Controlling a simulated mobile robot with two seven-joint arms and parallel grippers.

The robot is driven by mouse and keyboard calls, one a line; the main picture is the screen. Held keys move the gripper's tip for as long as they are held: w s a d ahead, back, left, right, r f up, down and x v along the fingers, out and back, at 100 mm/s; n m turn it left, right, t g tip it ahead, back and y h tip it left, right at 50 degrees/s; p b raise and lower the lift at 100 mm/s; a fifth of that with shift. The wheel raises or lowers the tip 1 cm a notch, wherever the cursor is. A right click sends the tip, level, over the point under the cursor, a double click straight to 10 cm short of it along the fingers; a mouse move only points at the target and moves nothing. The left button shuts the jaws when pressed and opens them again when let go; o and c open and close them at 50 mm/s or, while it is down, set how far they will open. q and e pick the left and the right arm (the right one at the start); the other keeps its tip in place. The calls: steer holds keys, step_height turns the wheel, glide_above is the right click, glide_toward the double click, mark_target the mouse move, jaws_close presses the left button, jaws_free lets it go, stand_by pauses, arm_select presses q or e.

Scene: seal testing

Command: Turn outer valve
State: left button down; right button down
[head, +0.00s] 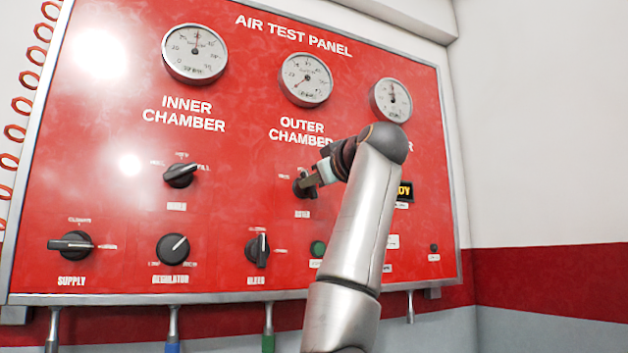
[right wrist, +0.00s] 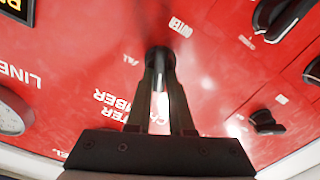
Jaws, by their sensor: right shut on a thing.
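The outer valve (head: 299,187) is a small black knob on the red panel, under the "OUTER CHAMBER" lettering. My right gripper (head: 309,183) reaches it from the right in the head view and is shut on it. In the right wrist view, the two fingers (right wrist: 160,65) close around the dark knob (right wrist: 159,54), with the "OUTER" label (right wrist: 180,27) beside it. The fingers and arm hide part of the knob and its markings, so its exact setting cannot be told. My left gripper is in neither view.
The inner valve (head: 181,175) is to the left. Supply (head: 70,245), regulator (head: 173,248) and bleed (head: 257,250) knobs sit below. Gauges (head: 195,54) (head: 305,79) (head: 390,99) line the top. My right arm covers part of the panel's right side. A red coiled hose (head: 14,132) hangs left.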

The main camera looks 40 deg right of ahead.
steer(key=shift+m, duration=0.3)
steer(key=shift+s+d+m, duration=0.1)
steer(key=shift+d+m, duration=0.1)
steer(key=shift+m, duration=3.85)
steer(key=shift+s+d+m, duration=0.1)
steer(key=shift+d+m, duration=0.05)
steer(key=shift+m, duration=3.9)
steer(key=c, duration=0.8)
jaws_free()
steer(key=shift+f, duration=0.1)
steer(key=b+v, duration=0.4)
steer(key=v, duration=0.8)
steer(key=shift+s, duration=0.25)
